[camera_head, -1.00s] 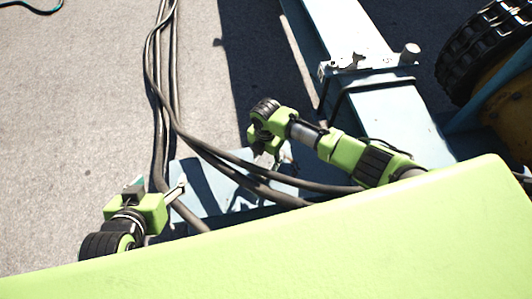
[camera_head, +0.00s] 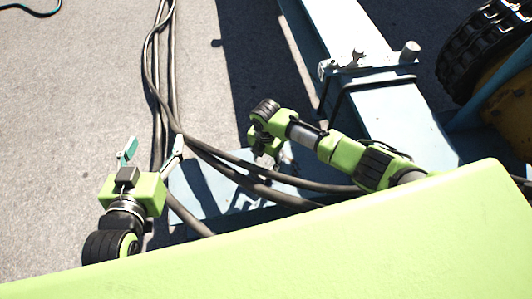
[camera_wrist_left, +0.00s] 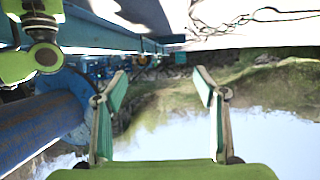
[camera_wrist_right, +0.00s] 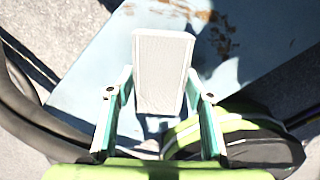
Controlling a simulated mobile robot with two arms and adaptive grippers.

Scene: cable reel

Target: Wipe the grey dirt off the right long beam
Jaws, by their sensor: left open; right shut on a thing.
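My right gripper (camera_wrist_right: 160,85) is shut on a pale grey-white rectangular pad (camera_wrist_right: 160,65). In the right wrist view the pad is over a light blue steel surface (camera_wrist_right: 85,75) with brown worn patches; I cannot tell whether they touch. In the head view my right gripper (camera_head: 266,158) is over the blue plate (camera_head: 205,190), left of the long blue beam (camera_head: 395,120). I cannot make out grey dirt on that beam. My left gripper (camera_head: 152,150) is open and empty at the left, above the ground. Its spread fingers (camera_wrist_left: 160,95) show in the left wrist view.
Thick dark cables (camera_head: 160,75) run down the ground and cross the blue plate under my right arm. A black tyre (camera_head: 470,45) stands at the right. Open pavement (camera_head: 70,110) is at the left.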

